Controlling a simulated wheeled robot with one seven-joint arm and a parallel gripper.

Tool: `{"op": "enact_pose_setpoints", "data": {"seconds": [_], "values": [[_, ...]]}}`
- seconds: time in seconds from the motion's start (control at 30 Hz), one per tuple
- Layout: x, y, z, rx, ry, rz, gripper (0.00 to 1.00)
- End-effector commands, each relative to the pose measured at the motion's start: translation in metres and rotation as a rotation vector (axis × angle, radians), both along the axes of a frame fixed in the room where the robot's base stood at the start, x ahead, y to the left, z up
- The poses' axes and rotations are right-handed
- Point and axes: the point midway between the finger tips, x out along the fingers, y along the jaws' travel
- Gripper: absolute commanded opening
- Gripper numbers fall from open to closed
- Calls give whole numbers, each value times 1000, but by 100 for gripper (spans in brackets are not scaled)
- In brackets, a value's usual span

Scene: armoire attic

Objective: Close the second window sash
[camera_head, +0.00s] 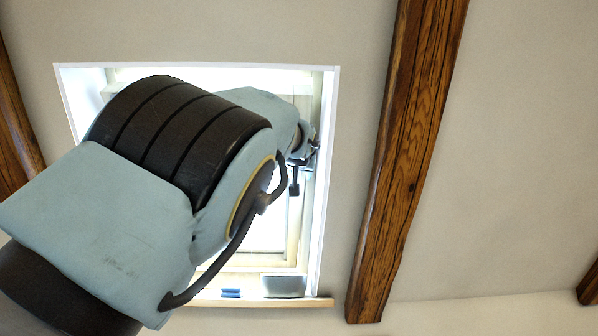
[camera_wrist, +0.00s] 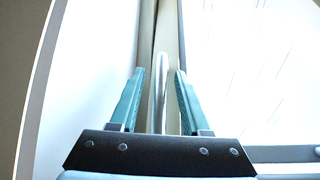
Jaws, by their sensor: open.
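The window is set in a white-framed recess in the wall, and a pale sash (camera_head: 293,232) with a bright pane shows behind my arm. My arm covers much of the window, so I cannot tell the sashes apart or how far any is open. My gripper (camera_head: 306,155) is small and partly hidden at the right side of the window. In the wrist view, my gripper (camera_wrist: 159,72) has its two teal fingers spread apart. A thin pale upright bar (camera_wrist: 158,95) stands between the fingers, with a visible gap to each. Pale frame edges run behind it.
A wooden sill (camera_head: 318,302) runs below the window, with a blue item (camera_head: 231,293) and a grey-white item (camera_head: 284,286) on it. A dark wooden beam (camera_head: 410,150) stands right of the window, another beam (camera_head: 18,125) at far left. Plain wall lies between.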

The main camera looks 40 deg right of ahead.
Motion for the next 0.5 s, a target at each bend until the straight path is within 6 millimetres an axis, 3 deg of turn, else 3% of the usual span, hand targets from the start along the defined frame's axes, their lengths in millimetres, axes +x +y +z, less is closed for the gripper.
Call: {"op": "enact_pose_setpoints", "data": {"seconds": [0.13, 0.5], "values": [[0, 0, 0, 0, 0, 0, 47], [0, 0, 0, 0, 0, 0, 6]]}}
